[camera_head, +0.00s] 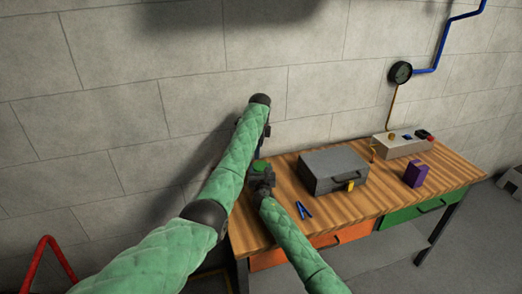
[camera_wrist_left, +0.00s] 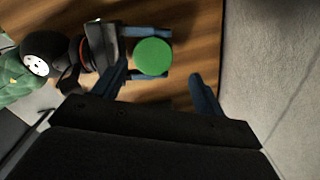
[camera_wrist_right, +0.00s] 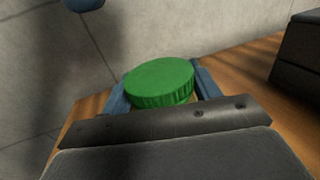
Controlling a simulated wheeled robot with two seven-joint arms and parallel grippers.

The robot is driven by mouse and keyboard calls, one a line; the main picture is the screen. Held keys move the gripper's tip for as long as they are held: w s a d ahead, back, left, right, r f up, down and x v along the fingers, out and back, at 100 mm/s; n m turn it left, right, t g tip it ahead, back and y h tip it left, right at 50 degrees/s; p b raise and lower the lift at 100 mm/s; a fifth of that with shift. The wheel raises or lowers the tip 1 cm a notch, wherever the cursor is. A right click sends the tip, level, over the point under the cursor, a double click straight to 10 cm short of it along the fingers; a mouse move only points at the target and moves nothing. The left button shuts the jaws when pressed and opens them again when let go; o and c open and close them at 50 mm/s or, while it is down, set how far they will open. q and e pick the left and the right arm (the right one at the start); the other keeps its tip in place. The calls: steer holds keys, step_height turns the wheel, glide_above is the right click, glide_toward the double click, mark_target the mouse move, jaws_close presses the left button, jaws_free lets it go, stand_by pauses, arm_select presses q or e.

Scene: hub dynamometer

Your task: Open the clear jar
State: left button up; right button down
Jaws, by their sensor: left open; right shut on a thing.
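The clear jar shows mainly as its round green ribbed lid (camera_head: 260,166), at the left end of the wooden bench; the lid is on top and the jar body is mostly hidden. My right gripper (camera_wrist_right: 160,90) is shut on the jar, one blue finger on each side just below the lid (camera_wrist_right: 158,82). My left gripper (camera_wrist_left: 157,77) is open and empty, apart from the lid. In the left wrist view the lid (camera_wrist_left: 153,57) appears between and beyond its fingertips. In the head view my left arm mostly hides that gripper.
On the bench (camera_head: 290,172) stand a grey case (camera_head: 333,170), a purple block (camera_head: 416,174) and a grey box with coloured parts (camera_head: 402,146). A blue clip-like item (camera_head: 303,210) lies near the front edge. The wall (camera_head: 190,90) is close behind.

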mark_target(261, 165)
arm_select(q)
steer(key=shift+s+d+r+m, duration=0.1)
steer(key=shift+s+d+m, duration=0.1)
steer(key=shift+m, duration=0.35)
steer(key=shift+s+d+r+m, duration=0.1)
steer(key=shift+d+m, duration=0.1)
steer(key=shift+m, duration=0.35)
steer(key=shift+s+d+f+m, duration=0.1)
steer(key=shift+f+m, duration=0.05)
steer(key=shift+m, duration=0.65)
steer(key=shift+f, duration=3.9)
steer(key=c, duration=0.8)
steer(key=shift+c, duration=0.2)
